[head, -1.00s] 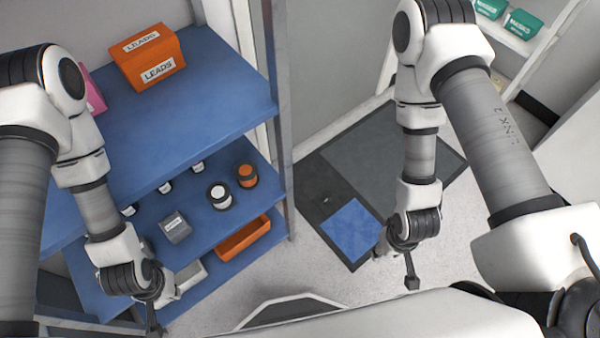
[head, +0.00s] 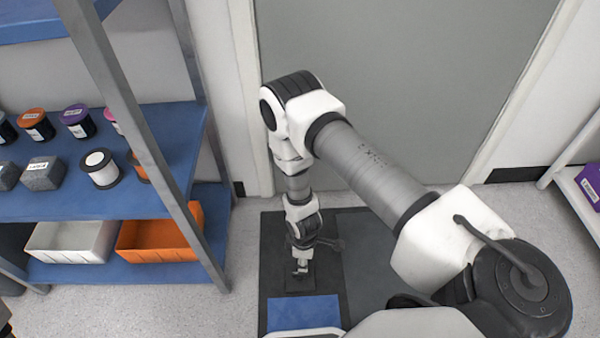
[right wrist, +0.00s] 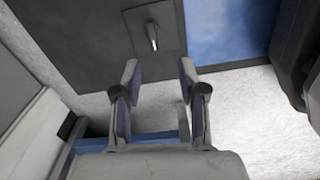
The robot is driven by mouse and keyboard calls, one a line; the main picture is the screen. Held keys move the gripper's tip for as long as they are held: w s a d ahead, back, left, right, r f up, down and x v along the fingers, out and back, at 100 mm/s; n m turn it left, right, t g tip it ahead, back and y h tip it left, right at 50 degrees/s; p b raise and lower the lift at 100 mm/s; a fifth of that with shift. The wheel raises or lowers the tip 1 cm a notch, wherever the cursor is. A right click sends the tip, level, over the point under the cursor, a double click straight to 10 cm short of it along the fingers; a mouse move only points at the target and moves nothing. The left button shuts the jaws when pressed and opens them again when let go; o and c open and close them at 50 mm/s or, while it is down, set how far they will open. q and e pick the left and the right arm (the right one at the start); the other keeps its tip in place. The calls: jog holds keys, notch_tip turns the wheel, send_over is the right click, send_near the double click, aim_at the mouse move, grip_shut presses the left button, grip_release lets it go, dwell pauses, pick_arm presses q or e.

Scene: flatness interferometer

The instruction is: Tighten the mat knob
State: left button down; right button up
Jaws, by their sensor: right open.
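The mat (head: 360,240) is a dark grey floor mat with a blue patch (head: 303,314) at its near left. In the head view, my right gripper (head: 301,268) is low over the mat, above the plate, and hides the knob. My left gripper is out of view.
A blue-shelved rack (head: 80,200) at the left holds labelled jars, grey blocks, a white bin (head: 70,243) and an orange bin (head: 150,243). A grey door (head: 400,80) stands behind the mat. A white shelf with a purple box (head: 590,185) is at the right edge. Speckled floor lies between.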

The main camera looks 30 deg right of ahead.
jog(key=n+b, duration=0.1)
jog(key=b, duration=0.2)
send_over(300, 273)
jog(key=f, duration=0.6)
jog(key=shift+w+d+f, duration=0.15)
jog(key=shift+w+f, duration=0.05)
jog(key=shift+f, duration=0.2)
jog(key=shift+w+f+n, duration=0.15)
jog(key=shift+f+n, duration=0.1)
jog(key=shift+n, duration=0.05)
jog(key=shift+f, duration=0.15)
jog(key=f+b, duration=0.1)
jog(key=f, duration=0.1)
jog(key=f+b, duration=0.1)
jog(key=f, duration=0.1)
jog(key=s+f+b, duration=0.1)
jog(key=f, duration=0.1)
jog(key=shift+a+b, duration=0.2)
jog(key=shift+b, duration=0.15)
jog(key=shift+w+f, duration=0.1)
jog(key=shift+f, duration=0.2)
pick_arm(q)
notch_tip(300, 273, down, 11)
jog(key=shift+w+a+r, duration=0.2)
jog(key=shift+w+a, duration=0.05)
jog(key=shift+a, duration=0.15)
pick_arm(e)
jog(key=shift+w+r, duration=0.1)
jog(key=shift+d, duration=0.1)
grip_shut()
